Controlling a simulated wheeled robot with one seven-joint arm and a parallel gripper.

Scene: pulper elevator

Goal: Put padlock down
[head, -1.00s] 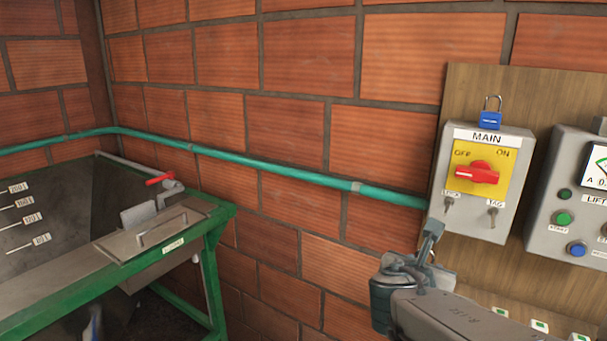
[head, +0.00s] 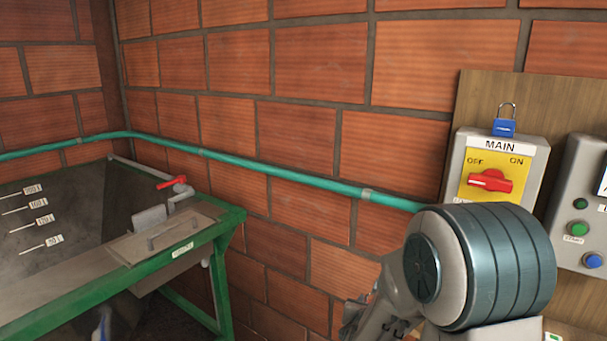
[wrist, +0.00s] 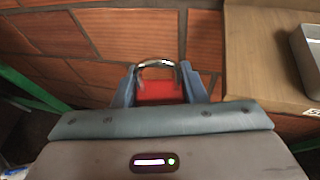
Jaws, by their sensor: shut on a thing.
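A red padlock (wrist: 160,92) with a silver shackle sits between the two blue-grey fingers of my gripper (wrist: 160,86) in the wrist view. The gripper is shut on its body, and the shackle points away from the palm. In the head view my arm covers most of the gripper, so the padlock is hardly visible there. A second padlock, blue (head: 504,127), stands upright on top of the MAIN switch box (head: 503,150), apart from my gripper. The red switch handle (head: 490,180) on that box lies roughly level.
A wooden board (head: 480,95) on the brick wall carries the MAIN box and a grey control box (head: 580,190). A green pipe (head: 285,178) runs along the wall. A green-framed metal tank (head: 120,270) stands at left.

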